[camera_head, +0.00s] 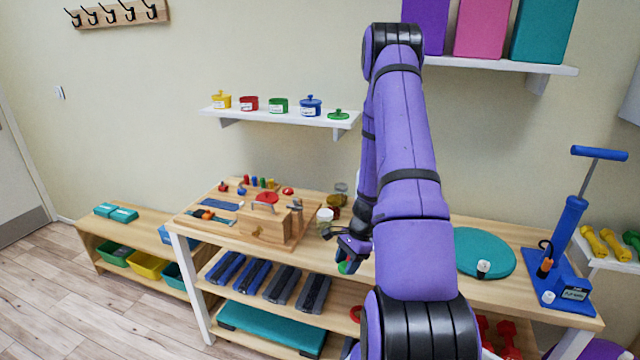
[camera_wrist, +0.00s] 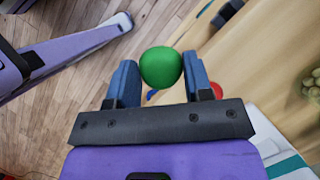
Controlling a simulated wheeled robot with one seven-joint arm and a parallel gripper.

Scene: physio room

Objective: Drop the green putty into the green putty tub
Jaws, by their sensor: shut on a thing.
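The green putty (camera_wrist: 160,67) is a round ball between the two blue fingers of my gripper (camera_wrist: 159,82) in the wrist view. My gripper is shut on it. In the head view my gripper (camera_head: 349,256) hangs low at the front of the wooden table, with a bit of the green putty (camera_head: 344,268) showing below the fingers. The green putty tub (camera_head: 278,105) stands upright on the small white wall shelf, up and to the left of my gripper. It looks open. A green lid with a knob (camera_head: 338,114) lies at the shelf's right end.
Yellow (camera_head: 221,100), red (camera_head: 249,103) and blue (camera_head: 311,105) tubs share the white shelf (camera_head: 290,117). The table (camera_head: 400,276) below carries a wooden box (camera_head: 265,222), small jars and a teal disc (camera_head: 482,252). My arm hides part of the wall and table.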

